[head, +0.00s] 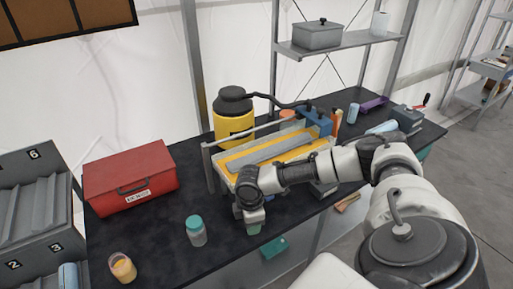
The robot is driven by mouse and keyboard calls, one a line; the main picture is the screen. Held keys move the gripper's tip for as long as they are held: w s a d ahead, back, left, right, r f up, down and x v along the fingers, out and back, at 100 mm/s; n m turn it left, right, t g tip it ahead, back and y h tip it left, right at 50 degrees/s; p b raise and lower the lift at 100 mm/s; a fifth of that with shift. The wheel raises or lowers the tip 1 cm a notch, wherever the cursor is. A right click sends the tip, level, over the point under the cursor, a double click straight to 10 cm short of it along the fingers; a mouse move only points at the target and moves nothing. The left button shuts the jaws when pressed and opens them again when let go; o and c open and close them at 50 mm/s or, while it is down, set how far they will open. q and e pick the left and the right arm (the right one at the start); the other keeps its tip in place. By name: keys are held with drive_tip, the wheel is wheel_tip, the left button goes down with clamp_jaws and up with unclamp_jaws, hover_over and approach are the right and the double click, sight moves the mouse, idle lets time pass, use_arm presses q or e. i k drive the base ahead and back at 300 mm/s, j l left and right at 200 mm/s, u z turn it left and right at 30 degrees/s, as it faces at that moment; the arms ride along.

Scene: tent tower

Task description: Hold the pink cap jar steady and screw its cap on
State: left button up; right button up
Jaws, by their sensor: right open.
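A small clear jar with a pinkish-orange top edge and yellow contents (123,268) stands near the front left of the dark table. It is too small to tell whether a cap is on it. My right gripper (251,226) points down near the table's front edge, well to the right of this jar and apart from it. It is open, and a small greenish patch shows at its tips, which I cannot identify. My left gripper is not in view.
A teal-capped jar (196,231) stands between the pinkish jar and my right gripper. A red toolbox (130,178) lies behind them. A yellow canister (233,115) and a yellow-edged tray (275,150) stand farther back. Bare table (160,225) lies between the toolbox and jars.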

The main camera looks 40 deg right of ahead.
sight(122, 267)
drive_tip(key=i+l+u, duration=0.1)
drive_tip(key=u, duration=0.3)
drive_tip(key=l+u, duration=0.2)
drive_tip(key=u, duration=0.2)
drive_tip(key=l+u, duration=0.2)
drive_tip(key=u, duration=0.25)
drive_tip(key=l+u, duration=0.25)
drive_tip(key=i+l+z, duration=0.2)
drive_tip(key=l, duration=0.5)
drive_tip(key=i+l+z, duration=0.25)
drive_tip(key=z, duration=0.2)
drive_tip(key=l+z, duration=0.15)
drive_tip(key=k+l, duration=0.2)
drive_tip(key=k+l+z, duration=0.1)
drive_tip(key=l, duration=0.3)
drive_tip(key=k+l, duration=0.25)
drive_tip(key=l+z, duration=0.05)
